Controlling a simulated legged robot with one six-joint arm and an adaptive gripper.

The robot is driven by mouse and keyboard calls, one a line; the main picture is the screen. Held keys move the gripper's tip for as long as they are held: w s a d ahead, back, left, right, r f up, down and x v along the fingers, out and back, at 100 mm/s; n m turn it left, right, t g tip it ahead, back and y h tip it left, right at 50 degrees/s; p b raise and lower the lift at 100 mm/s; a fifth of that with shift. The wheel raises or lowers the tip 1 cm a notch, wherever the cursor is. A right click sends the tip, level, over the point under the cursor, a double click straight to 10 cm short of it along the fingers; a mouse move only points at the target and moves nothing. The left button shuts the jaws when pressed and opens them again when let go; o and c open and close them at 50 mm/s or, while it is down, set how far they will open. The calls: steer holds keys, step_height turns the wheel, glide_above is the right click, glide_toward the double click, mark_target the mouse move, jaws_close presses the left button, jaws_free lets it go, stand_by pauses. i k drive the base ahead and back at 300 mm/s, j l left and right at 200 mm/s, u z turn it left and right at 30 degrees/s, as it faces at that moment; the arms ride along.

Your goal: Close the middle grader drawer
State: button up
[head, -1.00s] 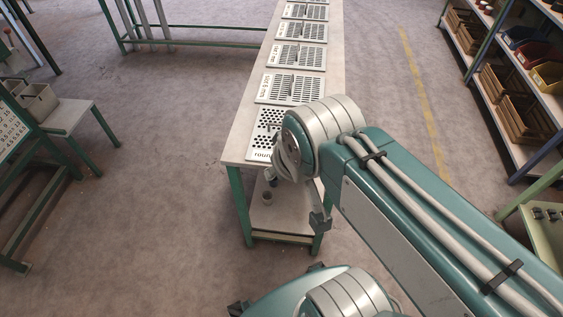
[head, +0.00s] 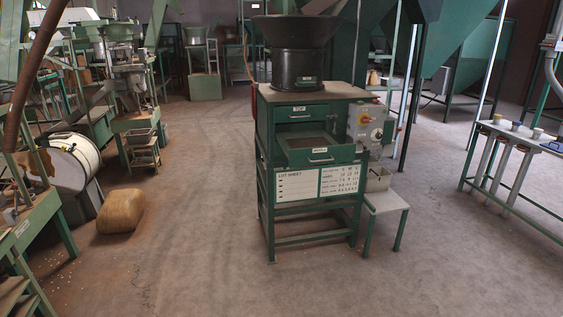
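The grader (head: 263,135) is a green cabinet on legs, standing near the middle of the head view. Its top drawer (head: 301,112) has a "TOP" label and sits flush in the cabinet. Below it, the middle drawer (head: 320,157) is pulled out towards me. Its front has a light handle and a small label, and its brown inside shows behind the front. My gripper is not in view.
A black hopper (head: 295,38) stands on the grader. A lot sheet board (head: 318,183) hangs below the middle drawer. A control box (head: 367,124) and small bench (head: 385,200) stand to its right. A sack (head: 120,212) lies left. The floor in front is clear.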

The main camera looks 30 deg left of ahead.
mark_target(306, 143)
steer(key=k+u, duration=0.15)
steer(key=u, duration=0.65)
steer(key=i+j, duration=0.2)
steer(key=i, duration=0.25)
steer(key=i+j, duration=0.15)
steer(key=i, duration=0.35)
steer(key=i+j, duration=0.2)
steer(key=i, duration=0.25)
steer(key=i+j+z, duration=0.1)
steer(key=i, duration=0.4)
steer(key=i+j, duration=0.3)
steer(key=i, duration=0.15)
